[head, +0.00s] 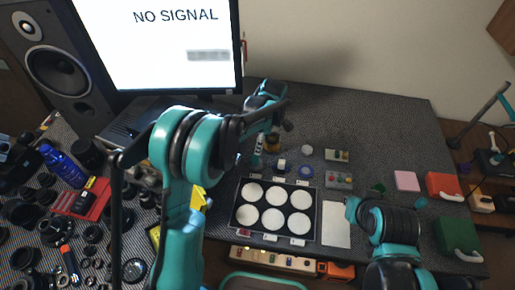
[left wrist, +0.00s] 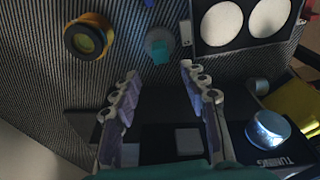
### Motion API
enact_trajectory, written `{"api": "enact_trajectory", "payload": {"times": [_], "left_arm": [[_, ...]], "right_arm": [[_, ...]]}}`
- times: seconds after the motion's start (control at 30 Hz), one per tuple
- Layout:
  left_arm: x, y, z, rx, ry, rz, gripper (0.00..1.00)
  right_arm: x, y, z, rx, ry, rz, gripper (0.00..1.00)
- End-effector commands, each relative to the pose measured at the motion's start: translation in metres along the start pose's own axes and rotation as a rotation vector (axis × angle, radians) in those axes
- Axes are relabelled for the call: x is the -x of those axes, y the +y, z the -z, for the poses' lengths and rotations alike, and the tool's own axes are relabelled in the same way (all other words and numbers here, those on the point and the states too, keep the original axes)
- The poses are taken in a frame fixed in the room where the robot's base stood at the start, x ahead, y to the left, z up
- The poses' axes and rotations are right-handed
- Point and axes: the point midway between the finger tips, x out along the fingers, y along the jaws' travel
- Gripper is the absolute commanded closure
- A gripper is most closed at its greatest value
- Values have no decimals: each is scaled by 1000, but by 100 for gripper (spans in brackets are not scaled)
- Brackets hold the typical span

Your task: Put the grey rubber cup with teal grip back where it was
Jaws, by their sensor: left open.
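The grey rubber cup (left wrist: 160,47) with its teal grip stands on the striped mat just beyond my left fingertips in the left wrist view. In the head view the cup (head: 257,152) shows behind the tray's left part, partly beside my arm. My left gripper (left wrist: 158,72) is open and empty, its fingers apart on either side of the line to the cup, not touching it. My right gripper is at the right of the head view beside the white pad, with its fingers not clear.
An amber-ringed part (left wrist: 88,37) stands close beside the cup. A tray (head: 238,222) with several white discs lies in front. A blue ring (head: 306,170) and small boxes (head: 338,180) are behind it. The monitor (head: 160,70) stands at the back left.

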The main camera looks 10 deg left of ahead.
Motion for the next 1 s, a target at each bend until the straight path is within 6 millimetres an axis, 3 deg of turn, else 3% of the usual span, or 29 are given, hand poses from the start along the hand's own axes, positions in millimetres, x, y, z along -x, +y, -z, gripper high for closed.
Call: {"api": "enact_trajectory", "payload": {"times": [0.23, 0.37, 0.5, 0.7, 0.83, 1.0], "left_arm": [[27, -3, 3, -22, -4, -8, 56], [52, -20, 17, -141, -21, -55, 56], [89, -57, 40, -379, -32, -156, 56], [124, -119, 66, -736, 9, -319, 56], [132, -163, 79, -967, 81, -423, 56], [126, -211, 88, -1235, 212, -531, 56]], "right_arm": [[5, 0, 4, 0, 0, 0, 100], [5, 0, 4, 0, 0, 0, 100], [5, 0, 4, 0, 0, 0, 100], [5, 0, 4, 0, 0, 0, 100], [5, 0, 4, 0, 0, 0, 100], [5, 0, 4, 0, 0, 0, 100]]}}
